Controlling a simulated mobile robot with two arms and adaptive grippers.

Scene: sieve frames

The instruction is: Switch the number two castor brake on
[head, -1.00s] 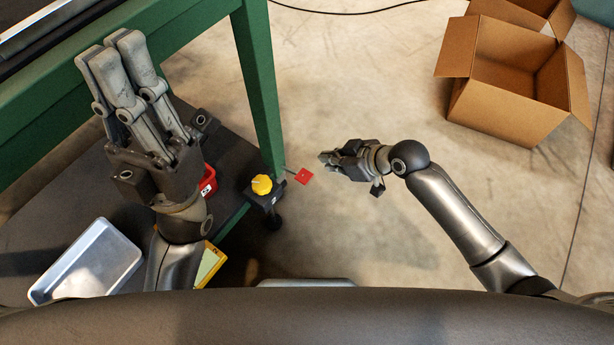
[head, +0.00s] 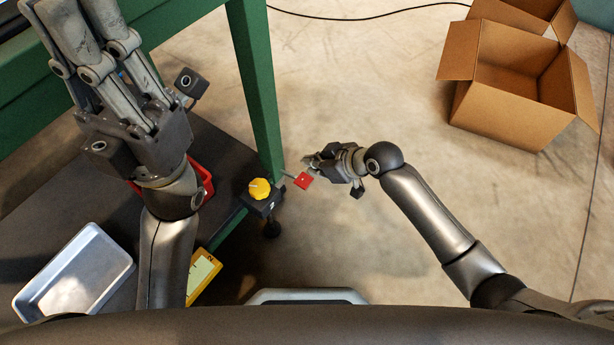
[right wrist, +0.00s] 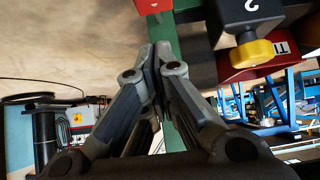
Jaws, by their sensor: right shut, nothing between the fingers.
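The number two castor unit is a black block (right wrist: 243,16) marked 2 in the right wrist view, with a yellow knob (head: 259,189) on top, by the foot of a green leg (head: 257,95). A red square tab (head: 302,181) sticks out on a thin rod to the right of the block. My right gripper (head: 309,161) is shut and empty, its fingertips close beside the tab; I cannot tell whether they touch. The closed fingers also show in the right wrist view (right wrist: 158,52). My left gripper (head: 85,20) is raised at the upper left, its fingertips partly cut off.
An open cardboard box (head: 510,110) stands on the floor at upper right. The floor between is clear, apart from a cable (head: 350,18) at the back.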

